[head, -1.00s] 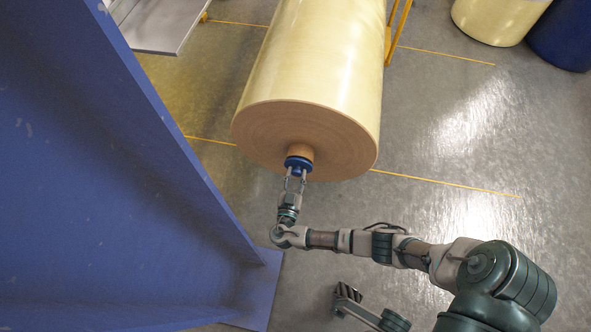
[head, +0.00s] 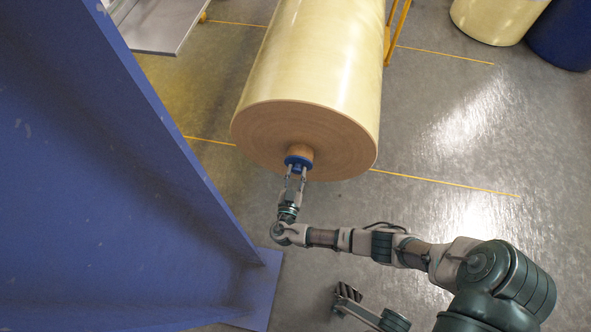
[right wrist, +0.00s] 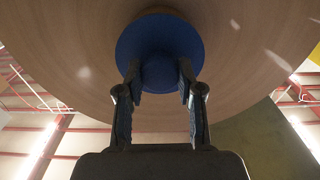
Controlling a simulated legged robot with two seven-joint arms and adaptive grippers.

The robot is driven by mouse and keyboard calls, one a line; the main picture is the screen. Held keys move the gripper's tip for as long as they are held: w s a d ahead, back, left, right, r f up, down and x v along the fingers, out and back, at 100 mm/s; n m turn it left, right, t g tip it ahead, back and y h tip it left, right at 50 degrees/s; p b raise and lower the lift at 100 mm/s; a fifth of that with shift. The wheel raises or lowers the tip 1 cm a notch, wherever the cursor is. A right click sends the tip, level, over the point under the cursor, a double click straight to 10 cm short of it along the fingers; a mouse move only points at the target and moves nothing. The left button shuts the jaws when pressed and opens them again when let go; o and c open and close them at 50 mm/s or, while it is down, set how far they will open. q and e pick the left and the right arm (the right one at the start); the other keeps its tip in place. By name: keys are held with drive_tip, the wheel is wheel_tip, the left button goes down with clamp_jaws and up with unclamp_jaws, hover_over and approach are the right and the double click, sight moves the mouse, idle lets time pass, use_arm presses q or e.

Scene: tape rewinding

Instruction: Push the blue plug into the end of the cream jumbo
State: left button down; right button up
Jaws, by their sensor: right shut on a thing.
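The cream jumbo (head: 315,60) lies with its brown end face (head: 270,135) toward me, and a tan core end (head: 300,150) stands out of that face. The blue plug (head: 298,162) is at the core end, in line with it. In the right wrist view its round blue flange (right wrist: 160,35) covers the core. My right gripper (head: 295,180) is shut on the plug's knob, which sits between the two fingers in the right wrist view (right wrist: 160,85). I cannot tell how deep the plug sits in the core.
A large blue panel (head: 100,170) fills the left side, close to the right gripper. Yellow bars (head: 398,30) stand beside the jumbo. A cream roll (head: 495,15) and a blue one (head: 562,35) stand at the far right. The floor on the right is clear.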

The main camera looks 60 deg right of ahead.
idle(0.4)
drive_tip(key=o, duration=0.9)
drive_tip(key=shift+o, duration=0.2)
drive_tip(key=shift+v, duration=4.5)
